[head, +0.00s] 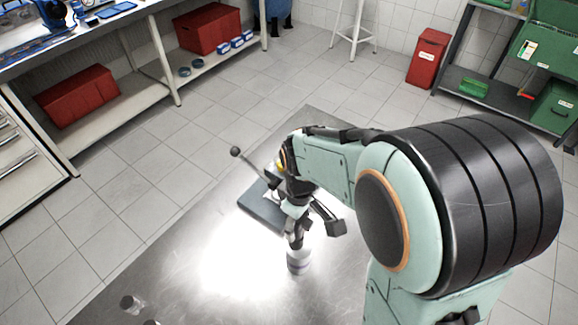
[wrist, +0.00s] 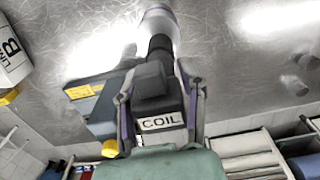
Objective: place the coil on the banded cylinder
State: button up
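The coil (wrist: 152,82) is a dark block with a white "COIL" label and a black stem. In the wrist view it sits between the two fingers of my gripper (wrist: 158,98), which is shut on it. The stem points at the banded cylinder (head: 299,262), a pale upright cylinder with a purplish band on the metal table. The banded cylinder also shows at the top of the wrist view (wrist: 161,20). In the head view my gripper (head: 297,222) is right above the cylinder. The stem's end overlaps the cylinder's top; I cannot tell whether they touch.
A dark flat block (head: 262,208) lies on the table behind my gripper, near a ball-ended rod (head: 236,152). A white labelled container (wrist: 10,55) shows at the wrist view's left edge. A small metallic piece (head: 131,303) stands at the front left. The table between is clear.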

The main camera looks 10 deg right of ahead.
jog(key=shift+o, duration=0.9)
notch_tip(320, 180, up, 12)
jog(key=shift+f, duration=0.2)
jog(key=shift+s+r, duration=0.15)
jog(key=shift+r, duration=0.15)
jog(key=s+d+f+m, duration=0.1)
jog(key=s+m, duration=0.3)
jog(key=s, duration=0.4)
jog(key=s+f+m, duration=0.2)
jog(key=s+m, duration=0.1)
jog(key=s, duration=0.5)
jog(key=shift+d+f+m+y, duration=0.35)
jog(key=shift+m+y, duration=0.05)
jog(key=shift+w, duration=0.1)
